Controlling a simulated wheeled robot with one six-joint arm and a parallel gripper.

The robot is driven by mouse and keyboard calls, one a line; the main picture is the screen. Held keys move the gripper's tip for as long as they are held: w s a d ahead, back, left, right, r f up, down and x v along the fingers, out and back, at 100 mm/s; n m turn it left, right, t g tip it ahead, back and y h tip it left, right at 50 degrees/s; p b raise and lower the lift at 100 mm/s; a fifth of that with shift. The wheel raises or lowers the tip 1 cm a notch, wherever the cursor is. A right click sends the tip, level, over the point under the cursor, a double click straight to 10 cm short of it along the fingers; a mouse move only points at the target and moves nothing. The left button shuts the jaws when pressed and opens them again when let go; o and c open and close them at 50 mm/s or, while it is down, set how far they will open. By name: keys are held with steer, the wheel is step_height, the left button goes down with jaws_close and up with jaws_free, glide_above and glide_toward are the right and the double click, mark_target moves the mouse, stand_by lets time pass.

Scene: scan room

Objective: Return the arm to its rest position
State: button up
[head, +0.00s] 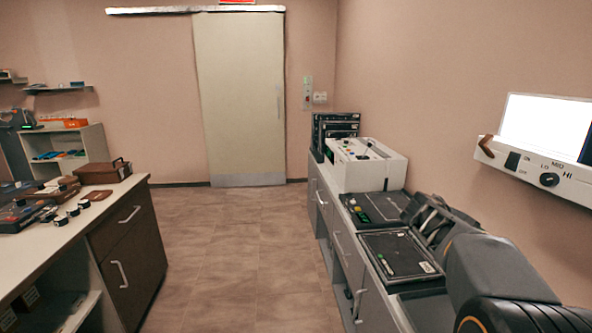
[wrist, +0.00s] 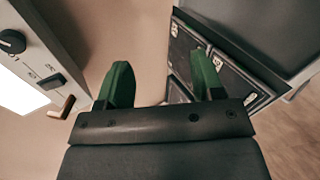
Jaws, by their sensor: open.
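My arm (head: 490,268) comes in from the lower right of the head view and reaches over the right-hand counter. Its dark far end hangs above the counter's black panels, and the fingers cannot be made out there. In the wrist view my gripper (wrist: 162,82) shows two green fingers spread wide apart. Nothing is between them, only wall and a counter edge beyond. The gripper is open and holds nothing.
A lit viewing box (head: 540,140) with a knob (head: 549,180) is on the right wall, near my arm. A white console (head: 368,172) stands farther along the counter. A cluttered desk (head: 60,240) is at left. The floor (head: 245,240) between is clear up to a closed door (head: 240,100).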

steer(key=s+a+f+m+y+p, duration=0.1)
steer(key=s+a+f+y+p, duration=0.1)
steer(key=s+a+y, duration=0.35)
steer(key=s+a+f+m+y+p, duration=0.2)
steer(key=s+a+p, duration=0.1)
steer(key=a, duration=0.6)
steer(key=s+a+r+t+y+p, duration=0.1)
steer(key=s+a+y+p, duration=0.1)
steer(key=s+a, duration=0.2)
steer(key=s+a+r+y+p, duration=0.2)
steer(key=s+a+p, duration=0.1)
steer(key=a, duration=0.3)
steer(key=shift+s+a+r+t+p, duration=0.3)
steer(key=shift+s+t+p, duration=0.1)
steer(key=shift+s, duration=0.35)
steer(key=shift+c, duration=0.4)
